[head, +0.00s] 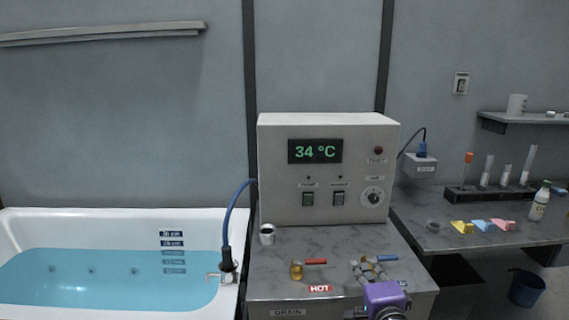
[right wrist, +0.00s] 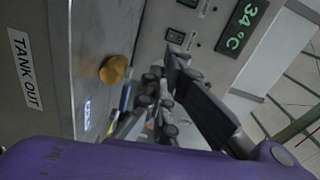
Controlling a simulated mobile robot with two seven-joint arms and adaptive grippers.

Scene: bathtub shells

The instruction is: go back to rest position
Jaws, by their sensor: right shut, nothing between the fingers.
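In the right wrist view the dark gripper (right wrist: 160,105) shows in front of the control box (right wrist: 215,30). My left gripper is not in view.
The control box (head: 330,205) reads 34 °C. A red-handled valve (head: 298,270) and a cup (head: 267,234) stand on the counter. A water-filled bathtub (head: 120,214) is at left. A side table (head: 430,205) at right holds a tube rack (head: 490,195) and a bottle (head: 540,205).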

